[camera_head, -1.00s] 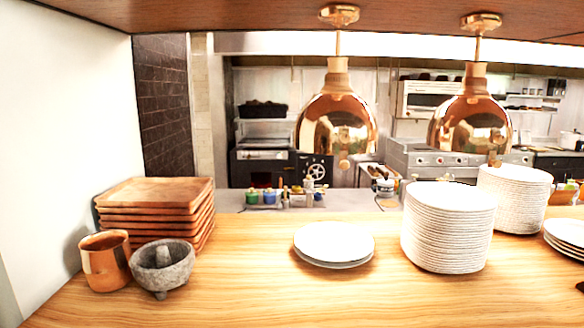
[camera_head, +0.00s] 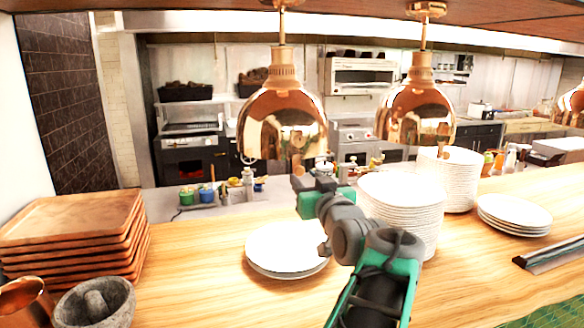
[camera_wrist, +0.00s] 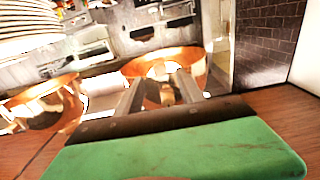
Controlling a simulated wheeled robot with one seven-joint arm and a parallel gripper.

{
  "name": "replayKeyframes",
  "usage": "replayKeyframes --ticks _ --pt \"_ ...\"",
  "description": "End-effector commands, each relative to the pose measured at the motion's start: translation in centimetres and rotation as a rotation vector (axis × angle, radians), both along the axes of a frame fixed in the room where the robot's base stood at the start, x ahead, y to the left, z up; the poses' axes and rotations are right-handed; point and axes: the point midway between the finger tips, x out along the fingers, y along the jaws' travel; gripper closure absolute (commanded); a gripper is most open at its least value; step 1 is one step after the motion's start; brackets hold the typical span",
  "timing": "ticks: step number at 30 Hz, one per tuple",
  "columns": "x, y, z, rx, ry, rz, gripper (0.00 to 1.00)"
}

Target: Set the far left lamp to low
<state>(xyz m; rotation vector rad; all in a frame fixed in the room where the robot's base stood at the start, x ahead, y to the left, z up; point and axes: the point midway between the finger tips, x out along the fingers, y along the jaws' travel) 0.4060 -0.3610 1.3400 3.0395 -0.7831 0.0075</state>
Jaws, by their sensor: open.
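The far left lamp (camera_head: 282,122) is a shiny copper dome hanging from the upper shelf, with a small knob (camera_head: 297,165) at its lower edge. My gripper (camera_head: 298,181) is just below the lamp, close to the knob; the head view does not show whether they touch. In the wrist view, which looks upside down, my open gripper (camera_wrist: 158,82) has its two fingers apart in front of the copper lamp (camera_wrist: 165,62). The fingers cover part of it, and the knob is hard to make out there.
A second copper lamp (camera_head: 416,112) hangs to the right, with another at the right edge. Plate stacks (camera_head: 402,205) stand close to my arm, and low plates (camera_head: 286,248) lie beneath the lamp. Wooden trays (camera_head: 75,230) and a stone mortar (camera_head: 95,303) are at the left.

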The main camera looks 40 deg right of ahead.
Motion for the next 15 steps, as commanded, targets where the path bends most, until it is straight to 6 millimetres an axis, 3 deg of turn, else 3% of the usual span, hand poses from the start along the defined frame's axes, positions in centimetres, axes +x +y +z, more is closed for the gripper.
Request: replayKeyframes --ticks 7,15 --pt "4.4 -2.1 0.2 0.005 0.004 0.006 0.55" --pt "5.9 -3.1 -0.1 0.002 0.004 0.000 0.55"
